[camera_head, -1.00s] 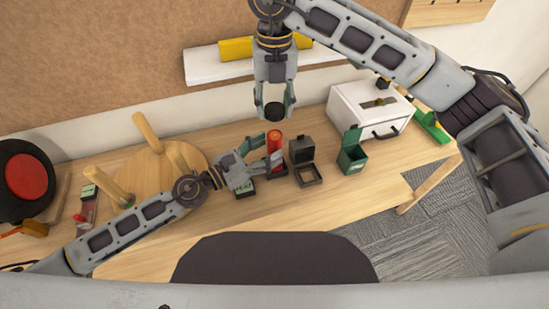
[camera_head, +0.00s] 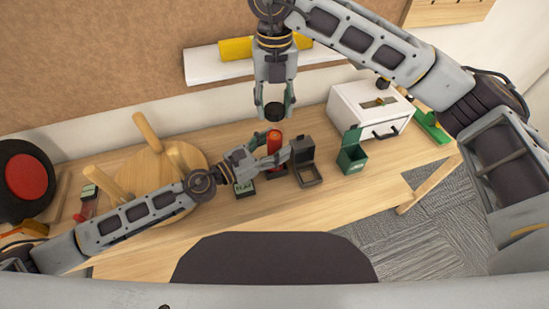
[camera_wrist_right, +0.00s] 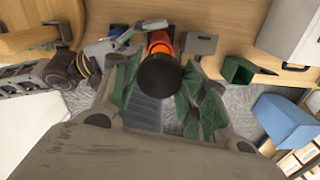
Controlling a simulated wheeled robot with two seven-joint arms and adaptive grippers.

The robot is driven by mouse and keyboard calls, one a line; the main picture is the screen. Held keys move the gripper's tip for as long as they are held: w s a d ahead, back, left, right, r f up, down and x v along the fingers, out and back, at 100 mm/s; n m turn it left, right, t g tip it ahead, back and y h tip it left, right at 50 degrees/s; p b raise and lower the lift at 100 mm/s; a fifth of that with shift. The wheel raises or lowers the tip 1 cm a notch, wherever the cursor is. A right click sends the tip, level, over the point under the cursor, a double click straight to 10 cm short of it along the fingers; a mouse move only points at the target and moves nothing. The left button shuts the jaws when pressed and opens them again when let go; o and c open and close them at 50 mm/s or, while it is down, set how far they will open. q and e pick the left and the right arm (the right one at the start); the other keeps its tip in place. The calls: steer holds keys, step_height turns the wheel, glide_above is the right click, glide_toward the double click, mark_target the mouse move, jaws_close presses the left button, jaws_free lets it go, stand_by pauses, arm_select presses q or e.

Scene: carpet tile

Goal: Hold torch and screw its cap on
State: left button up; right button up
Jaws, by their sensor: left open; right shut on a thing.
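The red torch (camera_head: 273,146) stands upright on the table in a dark base. In the right wrist view the torch (camera_wrist_right: 160,42) shows orange-red behind the cap. My left gripper (camera_head: 276,147) is open, with one finger behind the torch and one crossing in front of it; I cannot tell whether they touch it. My right gripper (camera_head: 274,104) points down above the torch and is shut on the black cap (camera_head: 274,112). The cap is apart from the torch in the head view. In the wrist view the cap (camera_wrist_right: 159,76) hides part of the torch.
A dark open box (camera_head: 306,165) stands close right of the torch, near my left fingertips. A green open bin (camera_head: 352,158) and a white drawer box (camera_head: 350,107) stand further right.

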arm_select(q)
steer(key=shift+c, duration=0.3)
jaws_close()
stand_by(0.3)
